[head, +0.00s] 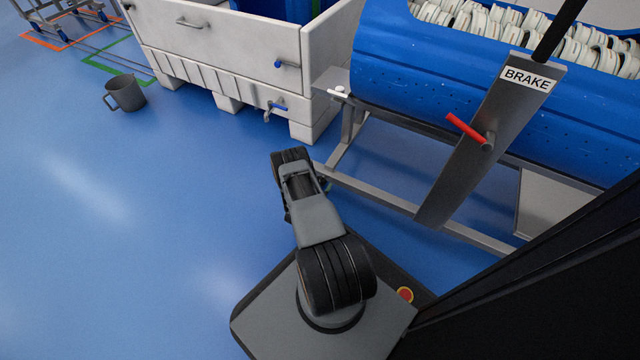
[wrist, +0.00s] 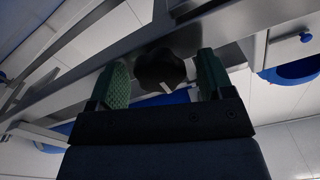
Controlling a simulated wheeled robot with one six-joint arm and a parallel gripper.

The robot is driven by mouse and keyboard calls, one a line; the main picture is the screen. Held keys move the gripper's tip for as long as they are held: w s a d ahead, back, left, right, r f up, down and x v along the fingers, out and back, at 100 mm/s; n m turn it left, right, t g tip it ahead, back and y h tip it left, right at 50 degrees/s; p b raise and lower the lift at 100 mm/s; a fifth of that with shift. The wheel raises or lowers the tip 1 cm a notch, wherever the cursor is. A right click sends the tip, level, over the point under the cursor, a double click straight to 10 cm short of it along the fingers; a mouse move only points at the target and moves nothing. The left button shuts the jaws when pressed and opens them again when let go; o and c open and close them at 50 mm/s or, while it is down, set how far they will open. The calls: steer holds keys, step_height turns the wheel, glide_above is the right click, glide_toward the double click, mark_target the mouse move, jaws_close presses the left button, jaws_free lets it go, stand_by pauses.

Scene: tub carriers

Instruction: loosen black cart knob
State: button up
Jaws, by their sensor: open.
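The black cart knob (wrist: 160,68) shows in the wrist view as a dark lobed shape on a grey metal bar (wrist: 118,50), with a small white mark near its lower edge. My gripper (wrist: 163,60) is open. Its green fingers are on either side of the knob in the picture, with a gap on both sides. I cannot tell how deep the knob is between them. In the head view my arm reaches down beside the grey cart frame (head: 375,192). The knob is hidden there, and my fingers are mostly hidden behind the arm.
A blue perforated tub (head: 430,95) full of pale pieces lies on the cart. A white bin (head: 235,50) is behind my arm. A grey jug (head: 128,93) stands on open blue floor.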

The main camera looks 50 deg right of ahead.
steer(key=shift+c, duration=0.4)
steer(key=c, duration=0.8)
steer(key=shift+c, duration=0.2)
steer(key=n, duration=1)
steer(key=shift+w, duration=0.1)
steer(key=n, duration=0.5)
steer(key=shift+f, duration=0.1)
steer(key=shift+n, duration=2.3)
